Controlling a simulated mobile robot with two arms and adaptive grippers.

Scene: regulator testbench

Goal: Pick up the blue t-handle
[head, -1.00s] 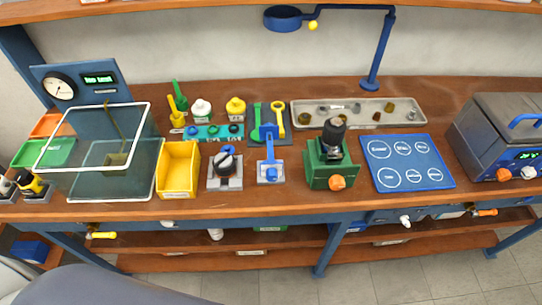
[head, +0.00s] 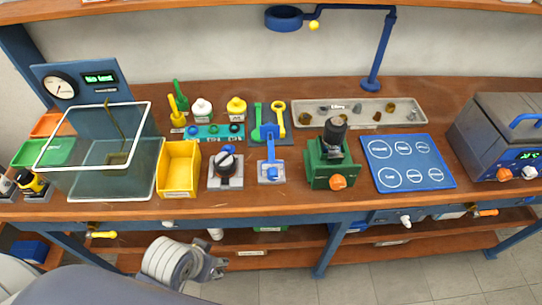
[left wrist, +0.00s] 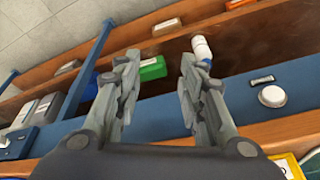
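The blue t-handle (head: 270,147) stands on a small light base on the bench, between the black-knobbed valve block (head: 226,164) and the green device. Its crossbar is at the top. My left gripper (head: 220,262) is in front of the bench, below its front edge in the head view, apart from the t-handle. The left wrist view shows its two fingers (left wrist: 158,62) spread apart with nothing between them. The t-handle does not show in that view. My right gripper is not in view.
A yellow bin (head: 179,170) stands left of the valve block. The green device (head: 330,163) and a blue mat (head: 408,163) are to the right. A lower shelf (head: 290,251) runs under the bench. A white bottle (left wrist: 201,47) and green box (left wrist: 153,68) show there.

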